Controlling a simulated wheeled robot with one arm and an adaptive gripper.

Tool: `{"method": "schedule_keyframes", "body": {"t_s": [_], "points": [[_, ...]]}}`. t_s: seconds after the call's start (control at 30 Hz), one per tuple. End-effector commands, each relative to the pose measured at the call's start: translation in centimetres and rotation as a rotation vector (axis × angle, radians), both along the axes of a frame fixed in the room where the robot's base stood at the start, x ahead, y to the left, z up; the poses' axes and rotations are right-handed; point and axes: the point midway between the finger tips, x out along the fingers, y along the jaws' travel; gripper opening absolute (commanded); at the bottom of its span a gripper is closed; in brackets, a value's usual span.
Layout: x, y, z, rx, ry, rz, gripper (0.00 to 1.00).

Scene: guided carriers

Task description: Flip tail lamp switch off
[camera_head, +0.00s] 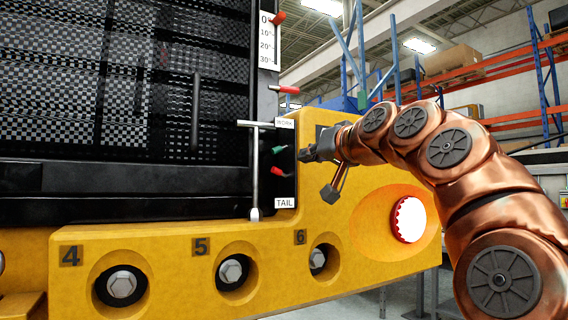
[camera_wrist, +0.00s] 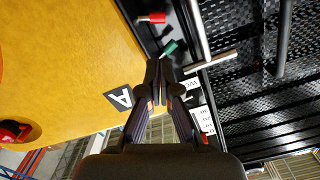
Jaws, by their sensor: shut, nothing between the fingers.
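The tail lamp switch, a small red-tipped lever (camera_head: 283,172), sits on a dark panel just above the white TAIL label (camera_head: 284,202). It also shows at the top of the wrist view (camera_wrist: 152,18). A green-tipped lever (camera_head: 279,149) is above it, below the WORK label (camera_head: 284,123); in the wrist view the green lever (camera_wrist: 170,47) lies between the red one and my fingertips. My gripper (camera_head: 305,154) is shut and empty, just right of the panel near the green lever's height. Its fingertips (camera_wrist: 159,66) appear apart from the red lever. The tail lamp (camera_head: 409,219) glows bright white inside a red rim.
A metal T-shaped bar (camera_head: 255,170) stands just left of the switches. Another red-tipped lever (camera_head: 287,89) and a scale plate (camera_head: 269,41) are above. The yellow body (camera_head: 345,220) surrounds the panel. A red knob (camera_wrist: 12,130) shows at the wrist view's left.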

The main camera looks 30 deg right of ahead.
Motion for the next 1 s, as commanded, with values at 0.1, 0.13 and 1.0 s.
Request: {"method": "schedule_keyframes", "body": {"t_s": [0.1,0.13,1.0], "points": [[0.0,0.0,0.0,0.000,0.001,0.000,0.00],[0.0,0.0,0.0,0.000,0.001,0.000,0.00],[8.5,-0.5,-0.4,0.000,0.006,0.002,0.00]]}}
